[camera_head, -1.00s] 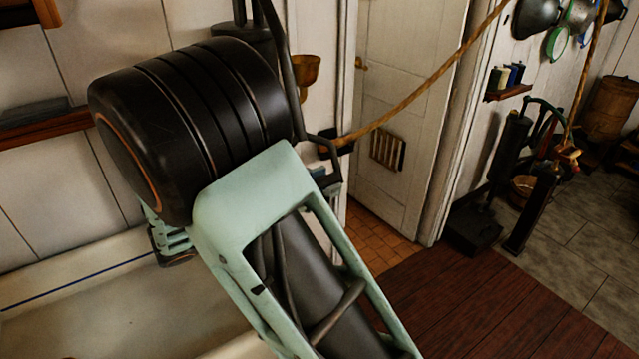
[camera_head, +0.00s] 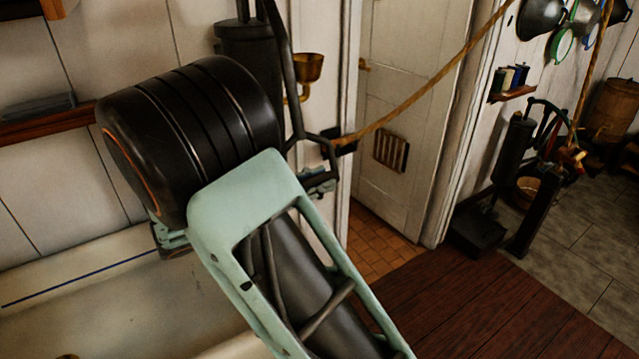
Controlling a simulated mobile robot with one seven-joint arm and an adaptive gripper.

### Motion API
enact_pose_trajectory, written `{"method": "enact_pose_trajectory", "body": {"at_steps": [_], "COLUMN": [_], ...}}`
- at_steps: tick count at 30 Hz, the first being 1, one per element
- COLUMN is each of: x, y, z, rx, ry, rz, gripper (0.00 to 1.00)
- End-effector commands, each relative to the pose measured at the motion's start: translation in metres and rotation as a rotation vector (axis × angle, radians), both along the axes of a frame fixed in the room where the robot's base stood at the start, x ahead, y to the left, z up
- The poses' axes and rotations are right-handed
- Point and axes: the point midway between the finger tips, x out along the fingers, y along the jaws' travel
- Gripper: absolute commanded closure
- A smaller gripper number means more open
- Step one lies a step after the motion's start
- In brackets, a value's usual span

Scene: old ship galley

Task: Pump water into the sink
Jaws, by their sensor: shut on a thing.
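The dark hand pump (camera_head: 247,48) stands upright against the white wall behind my arm. Its black lever (camera_head: 286,75) runs down from the top of the view to a bent lower end. My gripper (camera_head: 320,172) is at that lower end, shut on the pump lever; my arm hides part of it, and the exact contact is small in view. The pale sink (camera_head: 120,310) lies at the lower left, with a blue line along its back edge. The pump's lower body and any spout are hidden behind my arm. No water is visible.
A brass cup-shaped fitting (camera_head: 308,68) is on the wall just right of the lever. A rope (camera_head: 425,90) slants from near my gripper to the upper right, across a white door (camera_head: 405,110). A second dark pump-like device (camera_head: 510,165) stands at right. Wooden floor is clear at lower right.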

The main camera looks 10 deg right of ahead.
Motion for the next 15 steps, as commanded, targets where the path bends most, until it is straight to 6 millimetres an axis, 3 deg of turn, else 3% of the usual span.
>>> {"method": "enact_pose_trajectory", "body": {"at_steps": [2, 3, 7, 15], "x": [0.0029, 0.0030, 0.0026, 0.0016], "y": [0.0029, 0.0030, 0.0027, 0.0022], "z": [-0.0028, -0.0029, -0.0026, -0.0018], "rx": [0.009, 0.009, 0.008, 0.005], "ry": [0.003, 0.003, 0.004, 0.004], "rz": [0.013, 0.014, 0.013, 0.009], "gripper": [1.00, 0.78, 0.64, 0.63]}}
